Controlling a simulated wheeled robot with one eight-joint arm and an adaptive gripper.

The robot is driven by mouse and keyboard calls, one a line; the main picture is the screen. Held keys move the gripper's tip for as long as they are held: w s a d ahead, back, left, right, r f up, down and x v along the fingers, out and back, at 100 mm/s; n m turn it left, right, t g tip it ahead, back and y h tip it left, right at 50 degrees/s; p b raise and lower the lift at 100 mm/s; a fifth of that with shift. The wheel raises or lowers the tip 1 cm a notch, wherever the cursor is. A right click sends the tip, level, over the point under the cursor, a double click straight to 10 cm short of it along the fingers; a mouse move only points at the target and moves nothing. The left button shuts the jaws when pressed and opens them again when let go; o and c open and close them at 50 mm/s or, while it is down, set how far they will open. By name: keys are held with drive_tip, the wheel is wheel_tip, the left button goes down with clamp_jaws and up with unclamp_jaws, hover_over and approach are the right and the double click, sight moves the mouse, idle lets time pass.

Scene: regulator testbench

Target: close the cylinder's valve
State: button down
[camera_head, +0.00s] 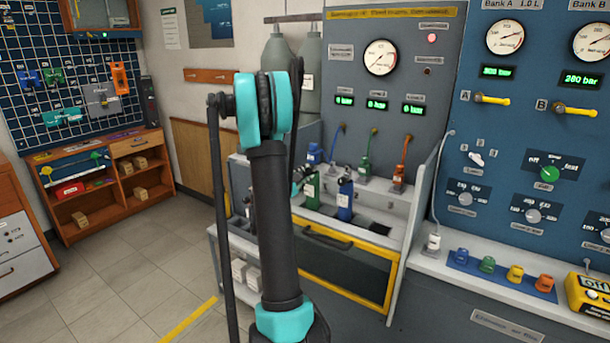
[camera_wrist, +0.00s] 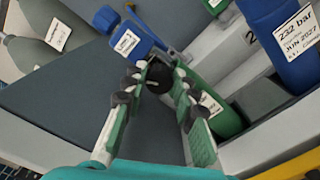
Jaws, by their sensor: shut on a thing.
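In the wrist view, my gripper (camera_wrist: 160,72) has its two green-padded fingers on either side of a round black valve knob (camera_wrist: 158,77) with a light mark on its face. The fingertips are closed on this knob. A green cylinder (camera_wrist: 228,122) with a white label lies just behind the right finger, and the knob appears to be on it. The green cylinder (camera_head: 310,188) also shows on the bench in the head view, beside a blue cylinder (camera_head: 345,200). My arm hides most of the gripper there.
The blue cylinder (camera_wrist: 285,38) stands close at the right in the wrist view. A blue labelled part (camera_wrist: 126,42) is near the left fingertip. Several coloured hoses, including an orange one (camera_head: 400,165), rise behind the bench. A yellow-edged drawer front (camera_head: 345,270) is below.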

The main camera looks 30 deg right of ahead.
drive_tip(key=m, duration=0.5)
drive_tip(key=shift+m, duration=0.4)
idle(0.4)
drive_tip(key=c, duration=1.2)
unclamp_jaws()
drive_tip(key=v, duration=1.2)
drive_tip(key=shift+s+f, duration=0.1)
drive_tip(key=shift+f, duration=0.05)
